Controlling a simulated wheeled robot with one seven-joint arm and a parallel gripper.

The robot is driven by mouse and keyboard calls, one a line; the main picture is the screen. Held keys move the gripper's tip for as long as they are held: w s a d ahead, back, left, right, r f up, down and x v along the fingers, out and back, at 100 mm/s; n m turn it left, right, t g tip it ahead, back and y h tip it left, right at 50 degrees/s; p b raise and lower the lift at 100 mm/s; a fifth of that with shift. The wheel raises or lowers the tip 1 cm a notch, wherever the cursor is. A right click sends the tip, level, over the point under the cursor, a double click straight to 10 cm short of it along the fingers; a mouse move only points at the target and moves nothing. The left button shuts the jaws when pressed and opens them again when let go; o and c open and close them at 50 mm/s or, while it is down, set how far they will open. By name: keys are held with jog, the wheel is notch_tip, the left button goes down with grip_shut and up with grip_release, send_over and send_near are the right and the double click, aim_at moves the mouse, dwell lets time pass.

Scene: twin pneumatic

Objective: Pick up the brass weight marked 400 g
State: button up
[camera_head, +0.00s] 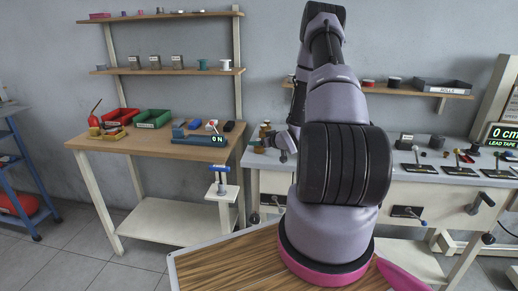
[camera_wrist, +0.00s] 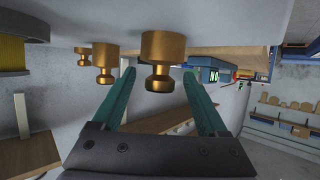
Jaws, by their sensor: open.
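Three brass weights of different sizes stand in a row on the bench; the wrist view shows them upside down. The largest weight (camera_wrist: 162,46) appears between the fingertips of my gripper (camera_wrist: 159,76). A middle-sized weight (camera_wrist: 105,55) is left of the fingers, and a small weight (camera_wrist: 80,55) is farther left. No mark can be read on any of them, so I cannot tell which is 400 g. My gripper is open and empty; contact with the largest weight does not show. In the head view, brass weights (camera_head: 264,130) stand at the bench's left end, beside my gripper, partly hidden by my arm.
The pale bench (camera_head: 270,160) carries several levered devices (camera_head: 419,165) to the right. A wooden table (camera_head: 165,148) with red (camera_head: 120,116) and green bins (camera_head: 153,119) stands to the left. In the wrist view, a dark-and-yellow object (camera_wrist: 12,50) is at the far left.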

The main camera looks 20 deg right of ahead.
jog(key=shift+w, duration=0.15)
grip_shut()
